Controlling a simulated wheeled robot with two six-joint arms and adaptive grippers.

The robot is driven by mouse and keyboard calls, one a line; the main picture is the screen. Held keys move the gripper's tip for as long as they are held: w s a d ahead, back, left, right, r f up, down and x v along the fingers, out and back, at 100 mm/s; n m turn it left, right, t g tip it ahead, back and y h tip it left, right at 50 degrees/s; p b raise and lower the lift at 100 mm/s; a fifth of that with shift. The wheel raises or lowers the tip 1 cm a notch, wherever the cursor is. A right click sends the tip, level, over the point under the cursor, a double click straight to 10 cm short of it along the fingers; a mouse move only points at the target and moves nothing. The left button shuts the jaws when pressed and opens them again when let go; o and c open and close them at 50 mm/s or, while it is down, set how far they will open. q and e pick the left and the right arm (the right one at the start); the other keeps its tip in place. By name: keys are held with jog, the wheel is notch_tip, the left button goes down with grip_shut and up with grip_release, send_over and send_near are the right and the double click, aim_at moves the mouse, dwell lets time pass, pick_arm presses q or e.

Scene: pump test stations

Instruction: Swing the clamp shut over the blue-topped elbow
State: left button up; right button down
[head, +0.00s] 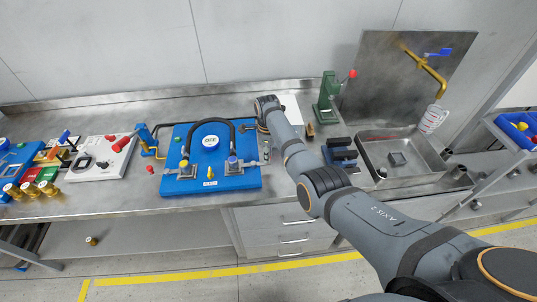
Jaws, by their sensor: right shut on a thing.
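The blue-topped elbow (232,161) sits at the right end of a black hose on the blue pump board (215,184). Metal clamp parts (247,163) lie beside it on its right; they are small, and I cannot tell how far the clamp is swung. My right gripper (261,127) reaches in from the right to the board's upper right edge, just behind and right of the elbow. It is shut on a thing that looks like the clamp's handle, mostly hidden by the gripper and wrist. My left gripper is out of view.
A yellow-topped elbow (184,164) is at the hose's left end. A white panel (100,158) and brass fittings (30,188) lie left.

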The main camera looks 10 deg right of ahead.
jog(key=c, duration=1.2)
grip_release()
notch_tip(320, 180, up, 12)
